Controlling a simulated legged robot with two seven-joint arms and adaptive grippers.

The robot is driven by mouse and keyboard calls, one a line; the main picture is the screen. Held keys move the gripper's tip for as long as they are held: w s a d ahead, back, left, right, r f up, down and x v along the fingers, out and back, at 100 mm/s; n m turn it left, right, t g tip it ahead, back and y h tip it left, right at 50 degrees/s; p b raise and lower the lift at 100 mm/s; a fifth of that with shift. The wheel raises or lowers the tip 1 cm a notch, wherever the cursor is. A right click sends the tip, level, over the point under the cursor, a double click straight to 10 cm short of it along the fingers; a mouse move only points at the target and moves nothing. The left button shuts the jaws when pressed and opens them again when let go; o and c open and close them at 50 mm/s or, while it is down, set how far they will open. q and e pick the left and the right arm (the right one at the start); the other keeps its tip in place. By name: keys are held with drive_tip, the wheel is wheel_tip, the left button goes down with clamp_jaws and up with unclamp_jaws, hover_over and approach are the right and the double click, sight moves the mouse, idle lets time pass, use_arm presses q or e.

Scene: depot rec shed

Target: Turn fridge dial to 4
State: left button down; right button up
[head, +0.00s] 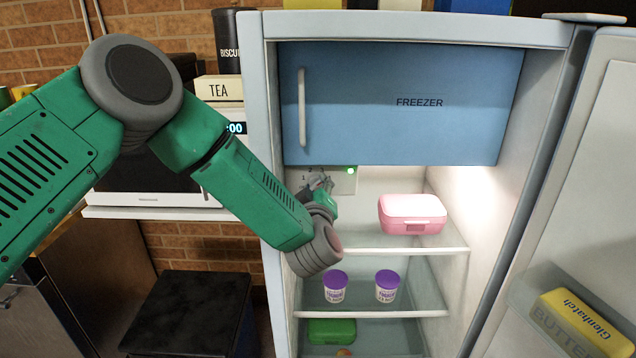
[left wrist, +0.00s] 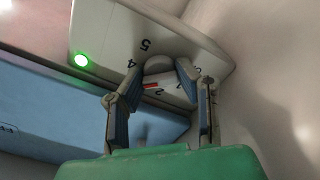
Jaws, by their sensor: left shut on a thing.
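The fridge dial (left wrist: 158,65) is a pale round knob on a light control panel (left wrist: 105,35) with printed numbers; 5, 4, 2 and 1 are readable in the left wrist view. A red mark on the dial lies near the 2 side, below the 4; its exact number is hard to tell behind the finger. My left gripper (left wrist: 160,80) is shut on the dial, one finger each side. In the head view my left gripper (head: 321,187) reaches the panel (head: 343,180) under the freezer door, mostly hiding the dial. My right gripper is not in view.
A green light (left wrist: 82,60) glows on the panel. The blue freezer door (head: 400,100) is shut just above. A pink box (head: 412,212) stands right on the shelf; two purple-lidded tubs (head: 335,287) stand below. The fridge door (head: 590,200) is open at right.

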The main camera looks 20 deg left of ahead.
use_arm(q)
drive_tip(key=m, duration=0.1)
drive_tip(key=m+p, duration=0.1)
drive_tip(key=m, duration=0.2)
drive_tip(key=shift+w+r+m, duration=0.1)
drive_tip(key=shift+r+m, duration=0.15)
drive_tip(key=shift+m, duration=0.05)
drive_tip(key=shift+a, duration=0.1)
drive_tip(key=shift+r, duration=0.1)
drive_tip(key=c, duration=1.2)
unclamp_jaws()
drive_tip(key=shift+f, duration=0.2)
drive_tip(key=shift+s, duration=0.2)
drive_tip(key=v, duration=1.1)
drive_tip(key=shift+s+d, duration=0.25)
